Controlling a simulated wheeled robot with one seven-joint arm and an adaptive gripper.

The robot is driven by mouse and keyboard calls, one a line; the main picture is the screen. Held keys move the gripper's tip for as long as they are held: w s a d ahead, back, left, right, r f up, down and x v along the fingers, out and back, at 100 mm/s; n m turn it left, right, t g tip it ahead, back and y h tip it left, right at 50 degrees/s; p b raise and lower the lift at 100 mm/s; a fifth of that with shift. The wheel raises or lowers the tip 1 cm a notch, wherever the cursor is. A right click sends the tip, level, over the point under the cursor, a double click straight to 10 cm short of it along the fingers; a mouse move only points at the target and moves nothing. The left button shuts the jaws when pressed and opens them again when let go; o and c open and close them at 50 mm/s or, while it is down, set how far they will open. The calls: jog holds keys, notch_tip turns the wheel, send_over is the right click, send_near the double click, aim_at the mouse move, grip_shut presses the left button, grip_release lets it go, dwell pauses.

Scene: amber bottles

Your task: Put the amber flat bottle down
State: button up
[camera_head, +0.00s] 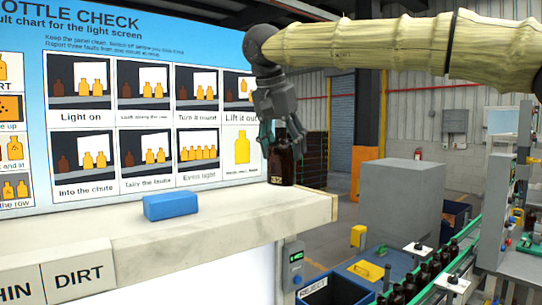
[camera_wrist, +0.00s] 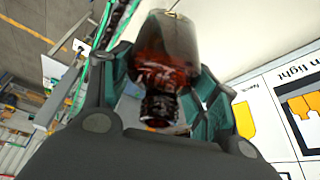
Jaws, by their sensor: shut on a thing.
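The amber flat bottle (camera_head: 281,163) is dark brown and upright in the head view, at the right part of the pale shelf (camera_head: 225,204). Its base appears at the shelf top; I cannot tell whether it touches. My gripper (camera_head: 280,137) is above the bottle and shut on its upper part. In the wrist view my gripper (camera_wrist: 172,95) has its teal-lined fingers on both sides of the bottle (camera_wrist: 167,50). The neck points toward the palm. The fingers hide part of the bottle's top in the head view.
A blue block (camera_head: 171,205) lies on the shelf left of the bottle. The chart panel (camera_head: 130,100) stands behind the shelf. The shelf's right end is close to the bottle. A conveyor (camera_head: 430,275) with several dark bottles and a reject bin (camera_head: 335,290) are lower right.

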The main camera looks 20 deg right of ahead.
jog(key=shift+w+d+f+p, duration=0.1)
jog(key=shift+w+f+p, duration=0.65)
jog(key=shift+w, duration=0.5)
jog(key=shift+w+d+f+p, duration=0.1)
jog(key=shift+w+f+p, duration=0.6)
jog(key=shift+w, duration=0.55)
jog(key=shift+w+d+f+p, duration=0.1)
jog(key=shift+w+f+p, duration=0.65)
jog(key=shift+w, duration=0.5)
jog(key=shift+r, duration=0.1)
jog(key=o, duration=1.1)
jog(key=b+v, duration=0.3)
jog(key=v, duration=0.9)
jog(key=shift+r+b, duration=0.1)
jog(key=shift+b, duration=0.3)
